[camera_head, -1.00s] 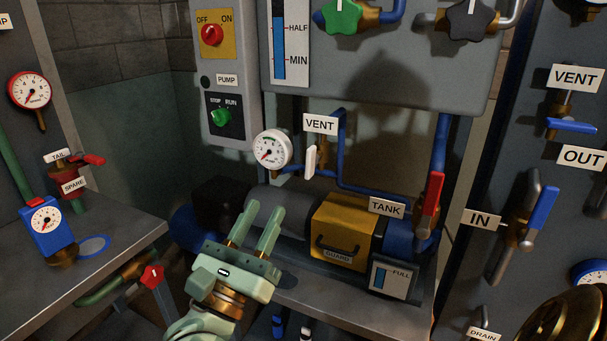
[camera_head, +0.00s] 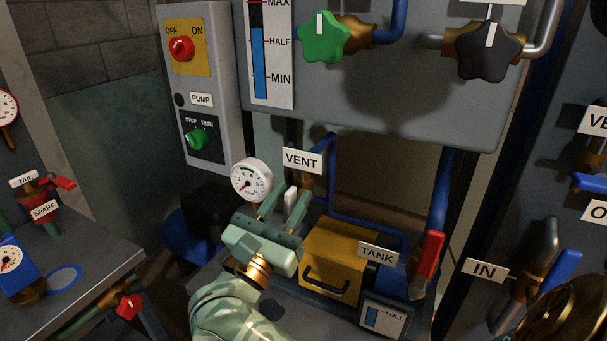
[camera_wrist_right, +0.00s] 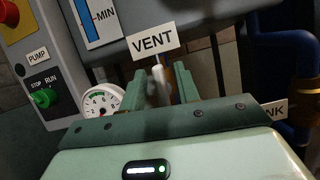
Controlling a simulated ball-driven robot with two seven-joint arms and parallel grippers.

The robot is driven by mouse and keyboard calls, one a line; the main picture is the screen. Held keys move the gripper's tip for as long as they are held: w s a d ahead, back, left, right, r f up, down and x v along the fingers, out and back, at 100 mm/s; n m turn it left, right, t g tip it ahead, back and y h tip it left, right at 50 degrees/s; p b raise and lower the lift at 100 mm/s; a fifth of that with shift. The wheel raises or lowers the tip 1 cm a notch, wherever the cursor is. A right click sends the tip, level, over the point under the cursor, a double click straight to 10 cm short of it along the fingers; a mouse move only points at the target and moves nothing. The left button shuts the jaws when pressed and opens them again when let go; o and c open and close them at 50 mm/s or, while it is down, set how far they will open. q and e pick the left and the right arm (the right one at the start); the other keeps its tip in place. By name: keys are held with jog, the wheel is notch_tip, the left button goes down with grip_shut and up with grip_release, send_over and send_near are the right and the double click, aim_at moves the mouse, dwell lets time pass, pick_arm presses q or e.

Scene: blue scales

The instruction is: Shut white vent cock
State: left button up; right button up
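The white vent cock (camera_head: 291,197) has an upright white lever below the VENT sign (camera_head: 302,160), beside the white round gauge (camera_head: 251,179). In the right wrist view the white lever (camera_wrist_right: 159,80) stands upright between my finger tips, with a gap visible on each side. My right gripper (camera_head: 287,204) is open, with its two green fingers pointing up at the lever. It also shows in the right wrist view (camera_wrist_right: 160,88). The lower part of the cock is hidden behind the gripper. My left gripper is not in view.
A yellow guard box (camera_head: 340,262) sits just right of my gripper, with the TANK sign (camera_head: 377,254) and a red lever (camera_head: 430,258) further right. Blue pipe (camera_head: 330,180) runs close behind the cock. The pump switch panel (camera_head: 200,90) stands at the upper left.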

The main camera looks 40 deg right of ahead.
jog(key=shift+w+d+r, duration=0.15)
jog(key=shift+d, duration=0.15)
jog(key=shift+a, duration=0.1)
jog(key=shift+c, duration=0.3)
grip_shut()
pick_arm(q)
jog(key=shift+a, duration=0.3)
